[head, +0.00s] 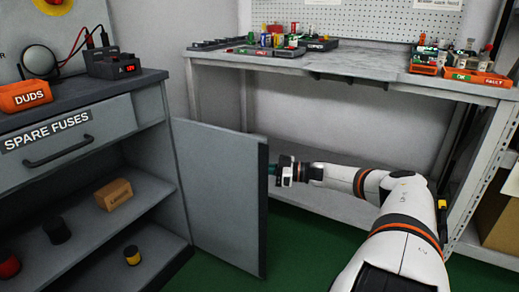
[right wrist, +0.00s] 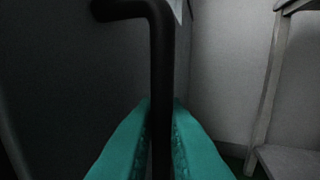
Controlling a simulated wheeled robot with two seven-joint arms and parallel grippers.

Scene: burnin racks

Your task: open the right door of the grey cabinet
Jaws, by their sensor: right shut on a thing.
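The grey cabinet (head: 110,126) stands at the left, with a drawer labelled SPARE FUSES above open shelves. Its right door (head: 222,195) stands swung well out from the cabinet front, so the shelves inside show. My right gripper (head: 273,170) is at the door's free edge, on its outer side, partly hidden behind it in the head view. In the right wrist view, the teal fingers (right wrist: 160,108) are shut on the black bar handle (right wrist: 161,50), one on each side of it. The handle is hidden in the head view. My left gripper is not in view.
Inside the cabinet are a cardboard box (head: 114,194), a yellow-banded item (head: 132,255) and other small items. A workbench (head: 350,88) with trays and parts stands behind my right arm. Green floor (head: 300,250) is clear to the right of the door.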

